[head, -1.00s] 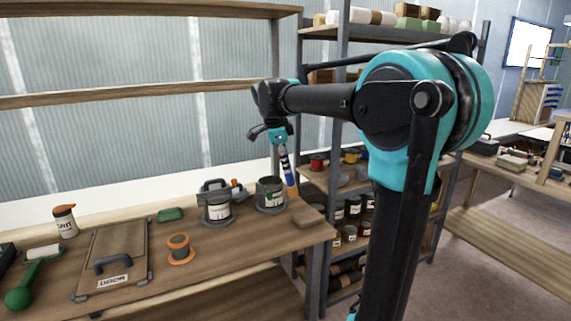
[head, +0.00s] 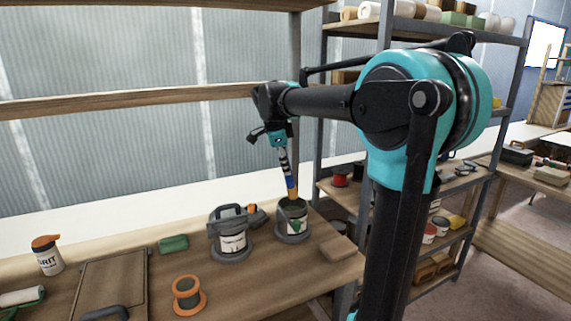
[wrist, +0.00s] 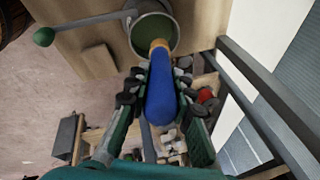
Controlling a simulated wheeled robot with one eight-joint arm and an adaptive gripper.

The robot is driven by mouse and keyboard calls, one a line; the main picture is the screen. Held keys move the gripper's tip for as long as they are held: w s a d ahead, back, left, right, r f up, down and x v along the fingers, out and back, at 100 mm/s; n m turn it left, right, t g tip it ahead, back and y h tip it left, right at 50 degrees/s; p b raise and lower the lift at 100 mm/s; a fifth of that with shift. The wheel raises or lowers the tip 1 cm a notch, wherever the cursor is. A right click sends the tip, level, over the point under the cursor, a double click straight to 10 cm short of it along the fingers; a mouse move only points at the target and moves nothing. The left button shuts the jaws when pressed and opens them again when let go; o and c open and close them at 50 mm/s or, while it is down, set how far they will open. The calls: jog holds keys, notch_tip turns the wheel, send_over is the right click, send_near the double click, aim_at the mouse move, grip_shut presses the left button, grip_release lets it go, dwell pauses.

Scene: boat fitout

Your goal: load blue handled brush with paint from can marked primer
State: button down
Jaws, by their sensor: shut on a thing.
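The blue-handled brush (head: 291,182) hangs steeply down from my gripper (head: 283,152) in the head view. My gripper (wrist: 158,78) is shut on its blue handle (wrist: 160,100) in the wrist view. The brush's lower end is at the mouth of an open can (head: 291,222) with dark green inside. This can (wrist: 153,34) also shows beyond the brush in the wrist view. The bristles are hidden, and I cannot tell whether they touch the paint. The can has a white label with a green mark; its words are too small to read.
An orange spool (head: 187,296), a green block (head: 173,244) and a GRIT bottle (head: 47,255) are further left. Shelving stands behind right.

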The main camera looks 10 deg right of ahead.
jog(key=shift+f, duration=3.3)
jog(key=shift+r, duration=0.15)
dwell(0.3)
jog(key=shift+r, duration=3.4)
